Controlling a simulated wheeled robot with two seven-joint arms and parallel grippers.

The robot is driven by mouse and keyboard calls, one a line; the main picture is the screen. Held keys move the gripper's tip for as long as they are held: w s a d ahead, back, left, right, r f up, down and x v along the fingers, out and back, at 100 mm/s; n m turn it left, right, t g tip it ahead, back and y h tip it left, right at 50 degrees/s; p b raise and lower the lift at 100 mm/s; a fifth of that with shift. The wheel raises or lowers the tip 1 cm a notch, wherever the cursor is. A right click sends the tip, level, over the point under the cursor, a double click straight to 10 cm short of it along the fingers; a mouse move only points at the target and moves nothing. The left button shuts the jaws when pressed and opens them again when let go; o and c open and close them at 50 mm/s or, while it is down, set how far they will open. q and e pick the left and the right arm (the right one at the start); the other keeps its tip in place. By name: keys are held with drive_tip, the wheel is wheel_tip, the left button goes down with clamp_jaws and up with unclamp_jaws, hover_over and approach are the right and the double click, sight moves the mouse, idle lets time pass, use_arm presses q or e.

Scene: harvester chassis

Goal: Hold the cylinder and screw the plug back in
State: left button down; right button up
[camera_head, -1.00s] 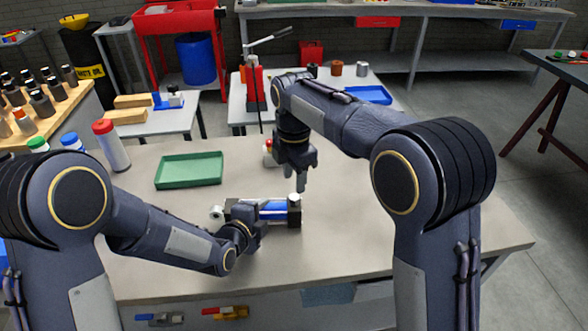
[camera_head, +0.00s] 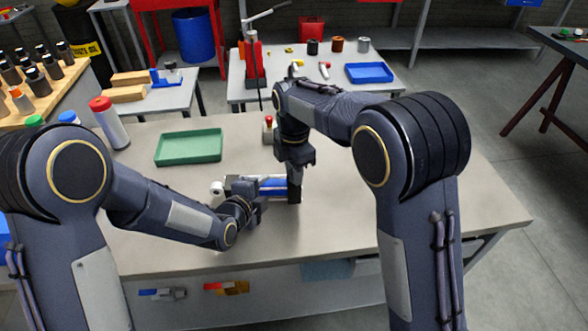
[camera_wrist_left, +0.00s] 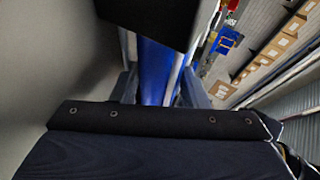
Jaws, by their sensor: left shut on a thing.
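The blue cylinder (camera_head: 272,184) with dark end blocks lies on the table, its pale round end (camera_head: 217,188) pointing left. My left gripper (camera_head: 250,196) is shut on it from the near side. In the left wrist view, the blue barrel (camera_wrist_left: 155,70) runs between the left gripper's fingers (camera_wrist_left: 160,88). My right gripper (camera_head: 295,178) points down at the cylinder's right end block, with its fingertips at or just over it. The plug cannot be made out; the right gripper covers that spot. Whether the right fingers are closed on anything is not clear.
An empty green tray (camera_head: 188,147) lies behind and left of the cylinder. A small red-topped item (camera_head: 268,128) stands behind the right gripper. Bottles, one red-capped (camera_head: 108,122), stand at the table's left. The table's right side (camera_head: 400,200) is clear.

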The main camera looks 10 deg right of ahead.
clamp_jaws()
drive_tip(key=m, duration=0.2)
drive_tip(key=shift+m, duration=0.4)
drive_tip(key=m, duration=1.2)
drive_tip(key=shift+m, duration=0.3)
drive_tip(key=m, duration=0.7)
drive_tip(key=shift+m, duration=0.4)
drive_tip(key=m, duration=0.7)
drive_tip(key=shift+f+m, duration=0.1)
drive_tip(key=shift+m, duration=0.2)
drive_tip(key=o, duration=0.7)
unclamp_jaws()
drive_tip(key=shift+o, duration=0.2)
